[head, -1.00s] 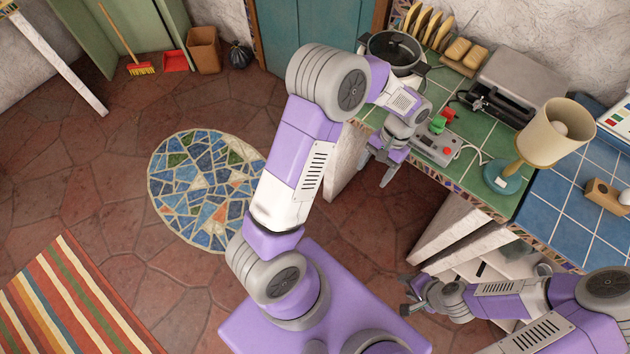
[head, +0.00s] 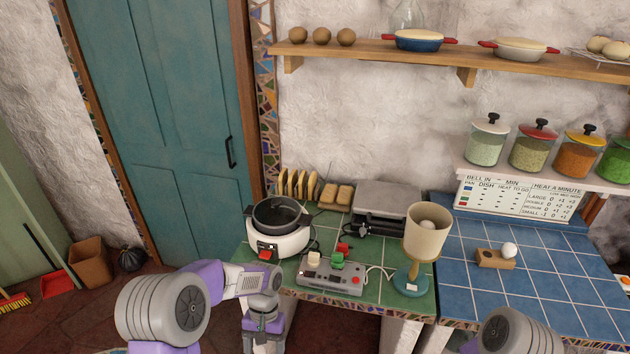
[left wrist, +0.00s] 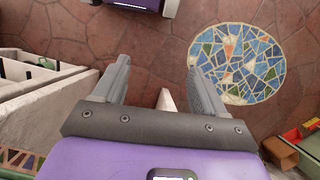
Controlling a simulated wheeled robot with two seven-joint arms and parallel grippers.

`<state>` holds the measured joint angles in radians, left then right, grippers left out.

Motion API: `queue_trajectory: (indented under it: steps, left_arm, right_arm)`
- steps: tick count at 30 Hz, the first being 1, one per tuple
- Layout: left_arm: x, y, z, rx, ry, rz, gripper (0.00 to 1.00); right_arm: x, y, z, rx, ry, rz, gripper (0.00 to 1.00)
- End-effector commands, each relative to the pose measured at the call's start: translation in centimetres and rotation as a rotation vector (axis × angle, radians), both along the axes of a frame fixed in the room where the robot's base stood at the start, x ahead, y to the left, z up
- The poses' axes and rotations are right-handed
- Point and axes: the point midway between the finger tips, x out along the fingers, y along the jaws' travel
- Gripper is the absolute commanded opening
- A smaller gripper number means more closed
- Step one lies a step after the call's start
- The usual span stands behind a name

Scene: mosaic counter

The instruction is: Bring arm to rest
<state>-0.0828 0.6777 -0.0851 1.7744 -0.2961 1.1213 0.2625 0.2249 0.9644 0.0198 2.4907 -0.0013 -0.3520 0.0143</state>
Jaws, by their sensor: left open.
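My left arm reaches in along the bottom of the head view, beside the green counter's front-left corner. Its wrist hangs down there, and the fingers are cut off by the lower edge. In the left wrist view my left gripper (left wrist: 160,68) is open, with its two fingers wide apart and nothing between them. Behind the fingers is the stone floor. A part of my right arm shows at the bottom right of the head view; its gripper is out of the picture.
The green counter (head: 394,292) holds a pot on a white cooker (head: 277,240), a grey button box (head: 331,275) and a lamp (head: 425,235). An egg (head: 509,250) sits at a wooden holder. The left wrist view shows a mosaic rug (left wrist: 237,62) and white shelving (left wrist: 40,100).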

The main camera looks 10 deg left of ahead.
Motion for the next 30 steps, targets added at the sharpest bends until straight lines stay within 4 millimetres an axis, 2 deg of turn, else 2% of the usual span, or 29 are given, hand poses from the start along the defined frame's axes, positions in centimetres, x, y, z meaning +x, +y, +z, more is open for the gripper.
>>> queue_trajectory:
  steps: [4, 7, 12, 16, 19, 24, 30]
  left_arm:
    - [-0.8, -0.7, -2.2, -0.041, -0.011, 0.004, 0.72]
    - [-2.1, -2.0, -5.5, -0.108, -0.043, 0.02, 0.72]
    - [-5.5, -4.7, -11.3, -0.231, -0.128, 0.083, 0.72]
    - [-8.4, -6.4, -14.4, -0.293, -0.203, 0.15, 0.72]
    - [-10.4, -7.2, -16.0, -0.316, -0.263, 0.205, 0.72]
    - [-12.9, -7.6, -17.1, -0.319, -0.34, 0.272, 0.72]
    - [-13.8, -7.6, -17.3, -0.31, -0.382, 0.3, 0.72]
  right_arm:
    - [0.0, 0.0, 0.0, 0.0, 0.0, 0.0, 0.43]
    - [0.0, 0.0, 0.0, 0.0, 0.0, 0.0, 0.43]
    - [0.0, 0.0, 0.0, 0.0, 0.0, 0.0, 0.43]
    - [0.0, 0.0, 0.0, 0.0, 0.0, 0.0, 0.43]
    - [0.0, 0.0, 0.0, 0.0, 0.0, 0.0, 0.43]
    - [0.0, 0.0, 0.0, 0.0, 0.0, 0.0, 0.43]
    - [0.0, 0.0, 0.0, 0.0, 0.0, 0.0, 0.43]
